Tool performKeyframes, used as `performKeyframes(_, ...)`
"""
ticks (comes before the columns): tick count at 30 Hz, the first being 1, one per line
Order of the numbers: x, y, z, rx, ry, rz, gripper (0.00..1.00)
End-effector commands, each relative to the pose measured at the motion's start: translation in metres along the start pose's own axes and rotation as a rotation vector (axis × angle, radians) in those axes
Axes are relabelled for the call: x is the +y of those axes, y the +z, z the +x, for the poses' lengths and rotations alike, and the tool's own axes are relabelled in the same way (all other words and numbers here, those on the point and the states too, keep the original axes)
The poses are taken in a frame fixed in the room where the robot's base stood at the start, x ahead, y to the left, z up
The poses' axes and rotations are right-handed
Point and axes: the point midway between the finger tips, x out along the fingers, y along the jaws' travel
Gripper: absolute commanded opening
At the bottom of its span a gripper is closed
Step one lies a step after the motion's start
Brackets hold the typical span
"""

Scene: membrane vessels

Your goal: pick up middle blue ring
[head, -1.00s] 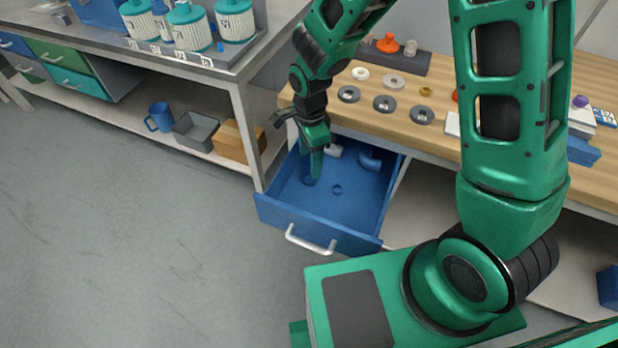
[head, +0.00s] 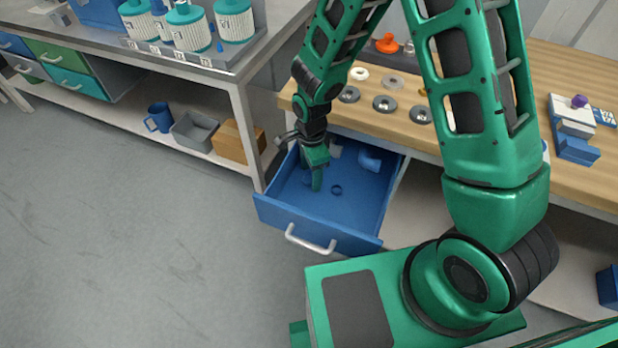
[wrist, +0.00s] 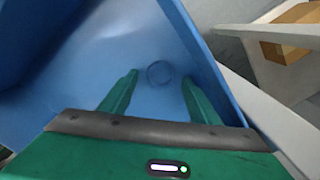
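The pulled-out blue drawer (head: 275,208) holds small blue rings the same colour as its floor. One blue ring (head: 336,194) lies flat near the middle of the drawer. Another round blue shape shows faintly to its left, partly behind my gripper (head: 316,180). My gripper points down into the drawer, just left of the clear ring. In the wrist view its two green fingers are apart with nothing between them. A blue ring (wrist: 159,85) lies on the drawer floor beyond the fingertips, lined up with the gap. I cannot tell which ring it is.
A blue elbow pipe (head: 369,162) and a white fitting (head: 335,152) lie at the drawer's back. The drawer walls stand close around the gripper. The wooden bench (head: 440,139) above holds grey rings and discs. A left shelf holds a blue mug (head: 159,117) and grey bin (head: 193,131).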

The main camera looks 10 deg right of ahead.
Motion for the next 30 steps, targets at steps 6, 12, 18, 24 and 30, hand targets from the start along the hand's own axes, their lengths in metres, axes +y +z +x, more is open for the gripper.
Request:
performKeyframes(6, 0.000, 0.000, 0.000, 0.000, 0.000, 0.000, 0.13)
performKeyframes(12, 0.000, 0.000, 0.000, 0.000, 0.000, 0.000, 0.13)
performKeyframes(18, 0.000, 0.000, -0.005, 0.000, -0.001, 0.000, 0.13)
performKeyframes(24, -0.001, 0.001, -0.023, -0.001, -0.003, 0.000, 0.13)
performKeyframes(30, -0.001, 0.001, -0.051, -0.001, -0.004, 0.000, 0.13)
